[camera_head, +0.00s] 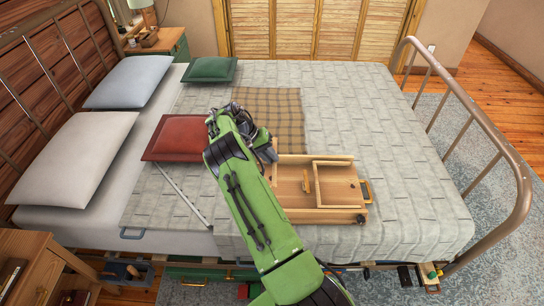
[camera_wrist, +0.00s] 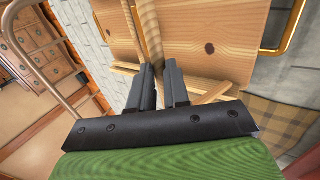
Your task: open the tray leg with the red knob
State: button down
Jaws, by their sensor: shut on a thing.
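The pale wooden tray (camera_head: 290,200) lies on the bed with its leg side up. One leg frame (camera_head: 333,162) shows on its right half, apart from my gripper. My gripper (camera_head: 272,158) is at the tray's upper left in the head view, largely hidden by my green arm. In the wrist view my gripper's dark fingers (camera_wrist: 159,75) are shut on a thin wooden leg bar (camera_wrist: 149,30), which stands out from the tray's board (camera_wrist: 208,45). A small dark reddish knob (camera_head: 360,219) sits at the tray's lower right corner; its exact colour is unclear.
The bed's quilt (camera_head: 400,180) is free right of the tray. A red cushion (camera_head: 178,137) and a checked cloth (camera_head: 275,112) lie beside my arm. The metal footboard (camera_head: 520,190) rises at the right. A wooden nightstand (camera_head: 30,255) stands front left.

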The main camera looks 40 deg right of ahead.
jog(key=shift+a+f, duration=0.3)
jog(key=shift+f, duration=0.1)
dwell(0.5)
jog(key=c, duration=1.5)
grip_release()
jog(key=shift+o, duration=0.6)
jog(key=shift+w, duration=0.15)
jog(key=shift+d+r, duration=0.1)
jog(key=shift+r, duration=0.05)
jog(key=p+v, duration=0.3)
jog(key=v, duration=0.9)
